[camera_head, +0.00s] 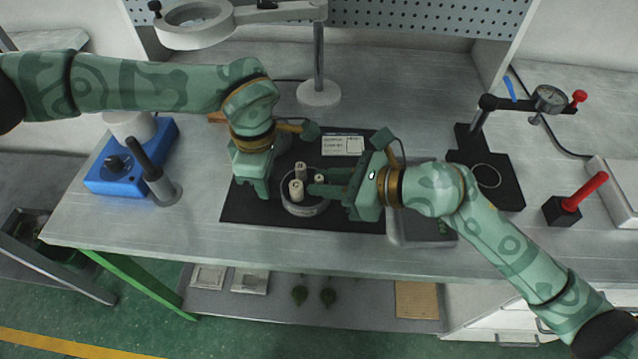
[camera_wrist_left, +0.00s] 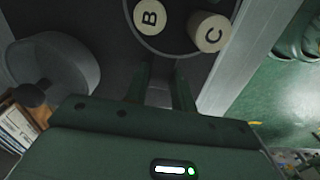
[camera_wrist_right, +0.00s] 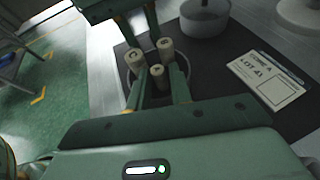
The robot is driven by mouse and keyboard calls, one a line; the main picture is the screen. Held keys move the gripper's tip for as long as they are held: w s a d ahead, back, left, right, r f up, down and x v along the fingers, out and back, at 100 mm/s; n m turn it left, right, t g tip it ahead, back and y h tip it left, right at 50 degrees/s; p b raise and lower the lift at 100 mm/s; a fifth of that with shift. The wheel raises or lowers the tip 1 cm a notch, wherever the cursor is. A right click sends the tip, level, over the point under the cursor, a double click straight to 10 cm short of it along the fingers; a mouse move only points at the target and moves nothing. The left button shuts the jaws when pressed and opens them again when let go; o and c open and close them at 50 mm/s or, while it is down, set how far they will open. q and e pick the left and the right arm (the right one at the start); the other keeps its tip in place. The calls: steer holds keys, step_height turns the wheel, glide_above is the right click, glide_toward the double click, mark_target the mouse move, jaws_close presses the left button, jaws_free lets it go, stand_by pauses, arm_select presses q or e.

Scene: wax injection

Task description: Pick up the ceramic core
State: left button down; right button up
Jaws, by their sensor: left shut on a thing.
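Several pale cylindrical ceramic cores (camera_head: 296,190) stand upright in a round grey dish (camera_head: 303,211) on the black mat. In the left wrist view two show the letters B (camera_wrist_left: 150,16) and C (camera_wrist_left: 209,32). My left gripper (camera_head: 262,190) points down at the dish's left side. My right gripper (camera_head: 322,184) comes in low from the right. Its fingers (camera_wrist_right: 157,84) are apart, with the nearest core (camera_wrist_right: 156,72) between their tips. Whether they touch it is unclear.
A printed card (camera_head: 343,146) lies behind the dish. A grey bowl (camera_wrist_right: 204,17) stands behind my left gripper. A magnifier lamp stand (camera_head: 319,92) is at the back, a blue device (camera_head: 130,165) at the left, a dial gauge stand (camera_head: 490,160) at the right.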

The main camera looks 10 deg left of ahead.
jaws_close()
steer(key=shift+r, duration=0.1)
steer(key=shift+r, duration=0.3)
steer(key=r, duration=0.2)
steer(key=shift+d+r, duration=0.35)
steer(key=s+d, duration=0.1)
steer(key=d, duration=0.4)
steer(key=s+d, duration=0.2)
steer(key=d, duration=0.4)
steer(key=s+d, duration=0.1)
steer(key=d, duration=0.4)
steer(key=shift+s+d, duration=0.2)
steer(key=shift+d, duration=0.15)
arm_select(q)
steer(key=c, duration=1.1)
jaws_free()
steer(key=shift+r, duration=0.1)
